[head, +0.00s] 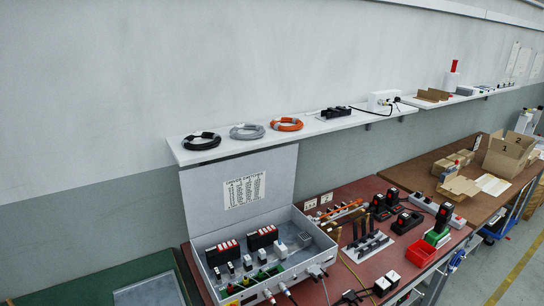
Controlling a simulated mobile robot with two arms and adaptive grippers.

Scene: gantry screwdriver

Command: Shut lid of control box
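The control box (327,248) is a light grey open case on the red bench, low in the middle of the head view. Its lid (225,174) stands raised at the back of the box, roughly upright, with a printed label sheet (244,189) on its inner face. Inside the box are black modules with red parts, green terminals and several small components. The front lower part of the box is near the bottom edge of the picture. Neither of my grippers shows in the head view.
A wall shelf (352,123) with coiled black, grey and orange cables runs just above and behind the lid. Black tools and chargers crowd the red bench (383,263) right of the box. A brown table (410,164) with cardboard boxes stands farther right.

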